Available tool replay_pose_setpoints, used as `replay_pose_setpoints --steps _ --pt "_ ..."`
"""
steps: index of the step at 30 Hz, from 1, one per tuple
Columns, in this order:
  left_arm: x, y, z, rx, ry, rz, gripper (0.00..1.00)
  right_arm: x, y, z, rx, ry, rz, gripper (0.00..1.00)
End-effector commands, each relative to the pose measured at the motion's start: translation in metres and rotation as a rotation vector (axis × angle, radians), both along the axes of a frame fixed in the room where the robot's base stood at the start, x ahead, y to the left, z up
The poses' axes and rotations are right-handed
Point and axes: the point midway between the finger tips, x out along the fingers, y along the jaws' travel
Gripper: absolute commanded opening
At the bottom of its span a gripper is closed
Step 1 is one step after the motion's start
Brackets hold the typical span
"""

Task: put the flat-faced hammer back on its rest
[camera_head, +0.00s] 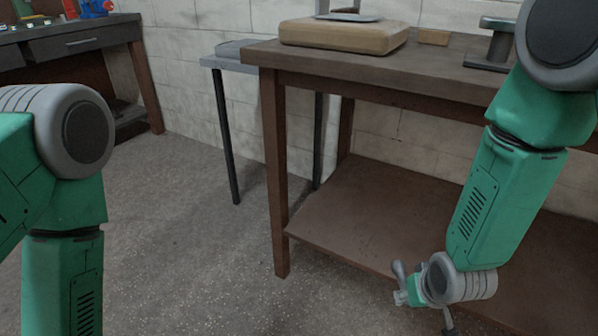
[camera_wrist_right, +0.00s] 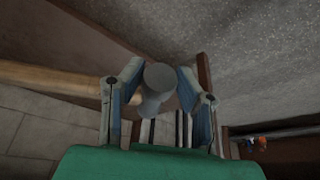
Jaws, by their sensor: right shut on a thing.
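My right gripper (camera_wrist_right: 160,92) hangs low in front of the bench, below its top, at the lower right of the head view (camera_head: 404,289). In the right wrist view its two fingers are shut on the hammer, whose grey round head (camera_wrist_right: 160,77) shows between them. A pale wooden bar, seemingly the handle (camera_wrist_right: 50,79), runs off to the left. In the head view a small grey piece, seemingly the hammer head (camera_head: 398,271), shows at the fingers. I cannot identify the rest for certain. My left arm is at the left; its gripper is out of frame.
The bench top (camera_head: 262,53) bears a thick pale block (camera_head: 345,38), a small wooden block (camera_head: 433,37) and a dark metal stand (camera_head: 499,46). A lower shelf (camera_head: 350,215) lies below it. A small grey table (camera_head: 226,63) stands behind. The middle floor is clear.

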Motion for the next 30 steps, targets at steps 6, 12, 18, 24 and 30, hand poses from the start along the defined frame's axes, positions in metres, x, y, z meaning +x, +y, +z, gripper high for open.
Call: replay_pose_setpoints --steps 6,12,18,24,30 --pt "0.000 0.000 0.000 0.000 0.000 0.000 0.00 0.021 0.002 0.079 0.000 -0.011 -0.006 0.00" --pt "0.000 0.000 0.000 0.000 0.000 0.000 0.00 0.035 0.002 0.137 0.001 -0.011 -0.010 0.00" --pt "0.000 0.000 0.032 0.000 0.000 0.000 0.00 0.020 0.003 0.156 0.005 0.002 -0.009 0.00" --pt "0.000 0.000 0.073 0.000 0.000 0.000 0.00 0.001 0.004 0.188 0.009 0.001 -0.009 0.00" --pt "0.001 0.000 0.123 0.000 0.000 0.000 0.00 -0.023 0.004 0.230 0.009 0.001 -0.008 0.00"
